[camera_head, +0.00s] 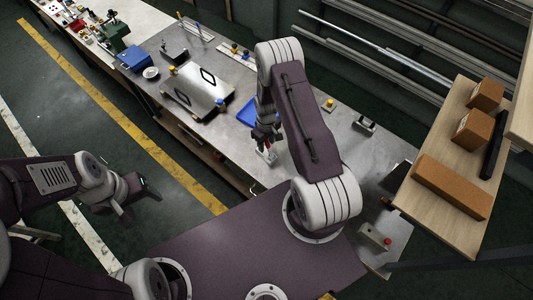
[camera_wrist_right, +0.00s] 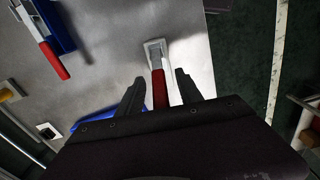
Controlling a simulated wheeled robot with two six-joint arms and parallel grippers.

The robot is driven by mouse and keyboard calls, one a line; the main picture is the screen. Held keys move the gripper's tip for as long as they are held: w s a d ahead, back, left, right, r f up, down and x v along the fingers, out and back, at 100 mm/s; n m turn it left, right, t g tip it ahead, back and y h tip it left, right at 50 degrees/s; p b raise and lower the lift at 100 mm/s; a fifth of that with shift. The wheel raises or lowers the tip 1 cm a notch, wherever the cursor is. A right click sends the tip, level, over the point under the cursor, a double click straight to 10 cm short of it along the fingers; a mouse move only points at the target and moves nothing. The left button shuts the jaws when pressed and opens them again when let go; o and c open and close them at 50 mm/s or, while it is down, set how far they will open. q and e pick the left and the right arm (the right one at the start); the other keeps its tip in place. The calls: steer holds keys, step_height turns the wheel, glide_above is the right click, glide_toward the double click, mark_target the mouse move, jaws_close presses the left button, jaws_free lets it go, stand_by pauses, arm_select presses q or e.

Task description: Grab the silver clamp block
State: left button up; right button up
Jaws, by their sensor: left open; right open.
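The silver clamp block (camera_wrist_right: 155,48) lies on the steel worktop in the right wrist view, with a pale plate and a red handle pointing toward my gripper. Its pale part also shows below my right gripper in the head view (camera_head: 269,155). My right gripper (camera_wrist_right: 159,78) is open, with its two fingers on either side of the red handle and apart from it. The lower handle is hidden by the gripper body. My left gripper (camera_head: 133,203) is open and empty, over the floor at the left, away from the worktop.
A second red-handled tool (camera_wrist_right: 53,58) lies by a blue tray at the upper left of the wrist view. A white cover (camera_head: 203,90) stands on the worktop, left of my right arm. A wooden shelf (camera_head: 425,208) with brown boxes is at the right. The worktop edge is close to the block.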

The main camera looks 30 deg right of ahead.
jaws_close()
stand_by(1.4)
